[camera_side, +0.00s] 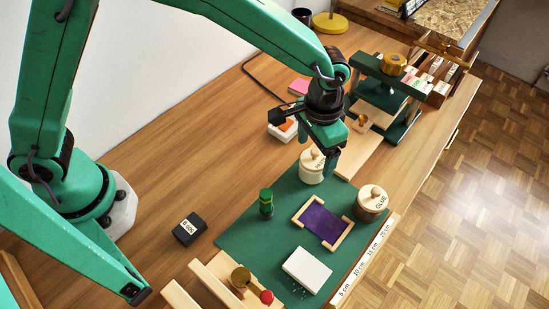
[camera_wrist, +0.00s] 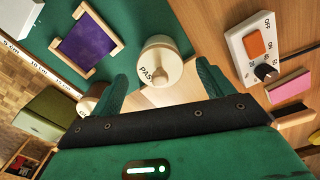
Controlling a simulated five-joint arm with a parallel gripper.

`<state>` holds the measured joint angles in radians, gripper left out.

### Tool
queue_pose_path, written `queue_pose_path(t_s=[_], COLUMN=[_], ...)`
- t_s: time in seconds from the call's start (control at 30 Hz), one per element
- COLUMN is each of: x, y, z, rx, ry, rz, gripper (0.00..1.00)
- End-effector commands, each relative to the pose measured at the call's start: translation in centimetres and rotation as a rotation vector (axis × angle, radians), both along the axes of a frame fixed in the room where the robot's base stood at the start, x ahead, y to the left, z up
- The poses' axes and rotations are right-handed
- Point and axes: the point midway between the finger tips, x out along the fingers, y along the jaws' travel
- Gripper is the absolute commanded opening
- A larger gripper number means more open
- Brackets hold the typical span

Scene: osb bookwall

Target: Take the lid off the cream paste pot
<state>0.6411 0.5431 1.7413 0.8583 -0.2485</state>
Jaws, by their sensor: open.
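The cream paste pot (camera_side: 312,173) stands upright on the green mat, with its lid (camera_side: 312,159) on and a round knob on top. In the wrist view the pot (camera_wrist: 164,76) is lettered "PAS", and its lid (camera_wrist: 157,55) shows from above. My gripper (camera_side: 330,158) is open and empty, close to the right of the pot in the side view. In the wrist view my gripper's fingers (camera_wrist: 162,72) appear on either side of the pot. I cannot tell whether they touch it or how far above they are.
A brown glue pot (camera_side: 372,205) with a pale lid stands nearby. A wooden frame with purple cloth (camera_side: 322,222), a green bottle (camera_side: 266,205) and a white block (camera_side: 306,270) are on the mat. A green press (camera_side: 385,95) and a switch box (camera_wrist: 258,50) stand behind.

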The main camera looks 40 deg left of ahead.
Motion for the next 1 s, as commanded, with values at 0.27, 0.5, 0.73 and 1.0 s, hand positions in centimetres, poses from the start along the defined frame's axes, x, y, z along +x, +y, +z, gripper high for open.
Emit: queue_pose_path(t_s=[0.27, 0.5, 0.73, 1.0], x=[0.01, 0.02, 0.02, 0.02], y=[0.0, -0.01, -0.01, -0.01], z=[-0.76, -0.73, -0.71, -0.71], rx=[0.0, 0.0, 0.0, 0.0], ry=[-0.001, -0.001, -0.001, -0.001], rz=[0.0, 0.0, 0.0, 0.0], gripper=[0.8, 0.8, 0.56, 0.32])
